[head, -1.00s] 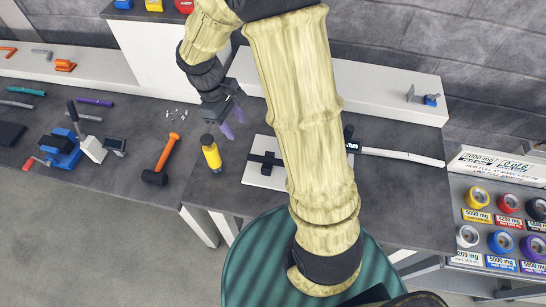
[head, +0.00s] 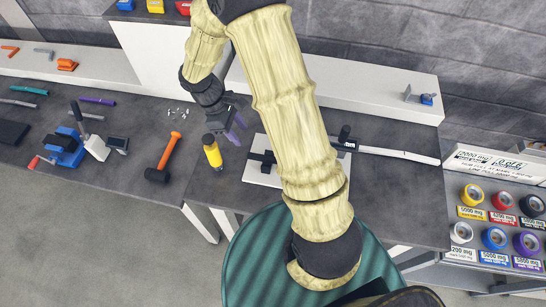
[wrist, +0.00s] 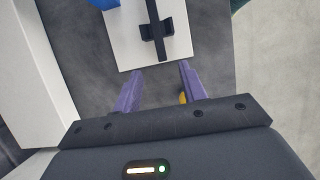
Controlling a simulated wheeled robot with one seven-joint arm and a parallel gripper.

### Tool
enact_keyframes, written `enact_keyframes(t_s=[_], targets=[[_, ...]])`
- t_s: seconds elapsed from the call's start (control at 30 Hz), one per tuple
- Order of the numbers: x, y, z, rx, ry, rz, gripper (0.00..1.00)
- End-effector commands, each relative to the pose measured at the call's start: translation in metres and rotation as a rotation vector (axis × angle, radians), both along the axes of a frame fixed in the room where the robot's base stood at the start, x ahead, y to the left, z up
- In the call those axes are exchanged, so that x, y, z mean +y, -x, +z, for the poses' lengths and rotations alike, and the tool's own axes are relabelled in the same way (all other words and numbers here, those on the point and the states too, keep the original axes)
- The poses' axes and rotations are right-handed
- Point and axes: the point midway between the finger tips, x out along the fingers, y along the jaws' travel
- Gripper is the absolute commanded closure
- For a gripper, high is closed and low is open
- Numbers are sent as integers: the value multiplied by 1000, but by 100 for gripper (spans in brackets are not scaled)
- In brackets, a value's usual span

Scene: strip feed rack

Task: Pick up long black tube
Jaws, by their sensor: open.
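The long black tube (wrist: 153,12) lies across a white plate in the wrist view, passing over a black holder (wrist: 157,31). In the head view only the tube's left end (head: 253,156) shows; my arm hides the rest. My gripper (head: 237,128) is open, with purple fingers, left of and behind the white plate (head: 252,177). In the wrist view my gripper (wrist: 162,84) is empty, its fingertips near the plate's edge and apart from the tube, which lies ahead between their directions.
An orange-handled hammer (head: 168,151) lies to the left. A white raised shelf (head: 390,95) runs along the back. A dark upright cylinder (head: 344,132) stands right of my arm.

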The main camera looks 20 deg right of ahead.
Motion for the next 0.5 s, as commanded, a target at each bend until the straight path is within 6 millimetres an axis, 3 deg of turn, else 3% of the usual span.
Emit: enact_keyframes(t_s=[0.3,0.5], targets=[[-15,13,-48,3,0,4,58],[-19,15,-58,0,0,3,58]])
